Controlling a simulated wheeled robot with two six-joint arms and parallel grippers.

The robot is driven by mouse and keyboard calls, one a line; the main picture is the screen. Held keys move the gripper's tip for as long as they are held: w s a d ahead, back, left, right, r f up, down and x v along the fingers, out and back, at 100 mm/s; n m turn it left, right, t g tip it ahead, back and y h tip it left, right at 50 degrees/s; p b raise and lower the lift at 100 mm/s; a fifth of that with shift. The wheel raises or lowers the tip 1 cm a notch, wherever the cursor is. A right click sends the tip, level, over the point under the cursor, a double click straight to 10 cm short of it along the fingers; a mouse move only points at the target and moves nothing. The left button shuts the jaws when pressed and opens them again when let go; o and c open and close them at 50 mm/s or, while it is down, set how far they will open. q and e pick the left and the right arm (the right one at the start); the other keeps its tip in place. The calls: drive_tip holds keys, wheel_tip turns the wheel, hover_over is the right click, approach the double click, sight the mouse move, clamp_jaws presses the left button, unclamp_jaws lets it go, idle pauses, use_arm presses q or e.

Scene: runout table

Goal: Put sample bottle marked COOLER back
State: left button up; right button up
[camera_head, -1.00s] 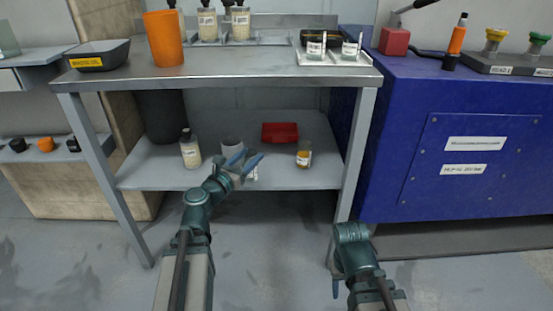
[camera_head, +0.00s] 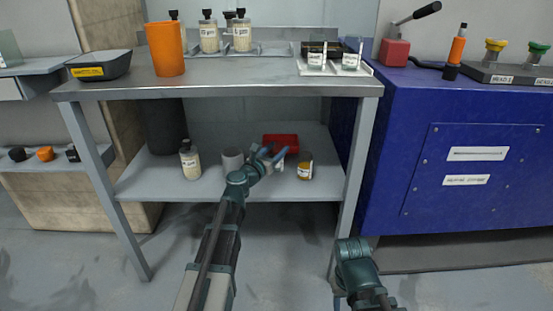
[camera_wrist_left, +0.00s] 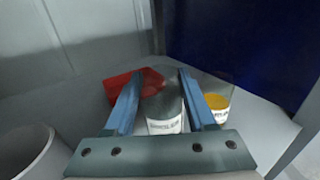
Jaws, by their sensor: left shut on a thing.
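My left gripper (camera_head: 270,154) is over the lower shelf, shut on a clear, greyish jar with a white label. The jar (camera_wrist_left: 164,112) shows between the two blue fingers in the left wrist view; its label is too blurred to read. In the head view the fingers partly hide it. A dark-capped bottle (camera_head: 190,160) with pale contents and a white label stands upright on the lower shelf, left of the gripper. Similar capped bottles (camera_head: 209,38) stand in a rack on the upper top. I cannot read COOLER on any label. My right gripper is not seen.
On the lower shelf (camera_head: 150,186), a grey cup (camera_head: 232,160) is left of the gripper, a red box (camera_head: 284,140) behind it and a yellow-filled jar (camera_head: 305,168) to its right. An orange cup (camera_head: 165,50) and white tray (camera_head: 308,69) are above. Table legs flank the shelf.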

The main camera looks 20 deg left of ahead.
use_arm(q)
wheel_tip(320, 180, down, 4)
drive_tip(key=b, duration=0.3)
drive_tip(key=shift+r, duration=0.3)
drive_tip(key=o, duration=1.3)
drive_tip(key=shift+o, duration=0.2)
drive_tip(key=shift+r, duration=0.1)
drive_tip(key=v, duration=1.2)
